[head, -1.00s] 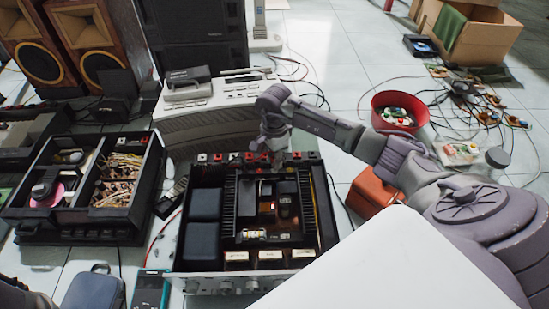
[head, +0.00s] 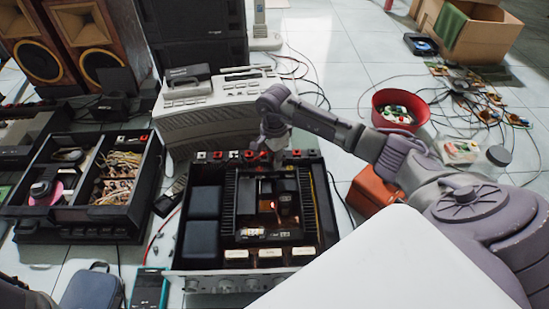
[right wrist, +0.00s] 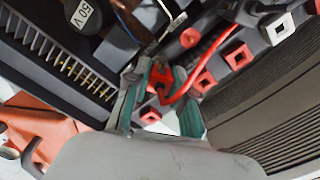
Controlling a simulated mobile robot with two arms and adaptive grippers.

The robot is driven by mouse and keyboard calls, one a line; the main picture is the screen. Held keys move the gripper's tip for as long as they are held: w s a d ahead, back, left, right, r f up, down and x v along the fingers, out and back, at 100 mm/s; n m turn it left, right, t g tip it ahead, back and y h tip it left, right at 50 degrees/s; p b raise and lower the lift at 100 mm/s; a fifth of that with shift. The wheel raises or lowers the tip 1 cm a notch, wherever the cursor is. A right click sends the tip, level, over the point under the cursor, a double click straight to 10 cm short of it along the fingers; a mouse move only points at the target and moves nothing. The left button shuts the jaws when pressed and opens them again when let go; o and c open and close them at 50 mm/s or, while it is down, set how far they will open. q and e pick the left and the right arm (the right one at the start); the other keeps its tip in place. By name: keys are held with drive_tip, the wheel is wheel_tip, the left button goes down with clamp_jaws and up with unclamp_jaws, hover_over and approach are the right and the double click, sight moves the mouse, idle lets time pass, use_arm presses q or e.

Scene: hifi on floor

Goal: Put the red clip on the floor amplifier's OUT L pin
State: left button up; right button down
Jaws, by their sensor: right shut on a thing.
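The floor amplifier (head: 184,262) is an open black chassis with a silver front. A row of red and white terminals (head: 217,155) runs along its back edge. These also show as square and round sockets (right wrist: 238,55) in the right wrist view. I cannot read which is OUT L. My right gripper (head: 275,158) is above this back edge. In the right wrist view its teal fingers (right wrist: 160,108) are shut on the red clip (right wrist: 160,76), which trails a red lead (right wrist: 205,62). Whether the clip touches a pin is unclear. My left gripper is out of view.
A pale grey ribbed device (head: 225,98) stands right behind the amplifier. A black parts box (head: 75,228) is on the left. A red bowl (head: 385,100), an orange box (head: 370,190) and loose cables lie to the right.

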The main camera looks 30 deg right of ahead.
drive_tip(key=shift+f, duration=0.15)
drive_tip(key=c, duration=0.9)
unclamp_jaws()
wheel_tip(320, 180, up, 12)
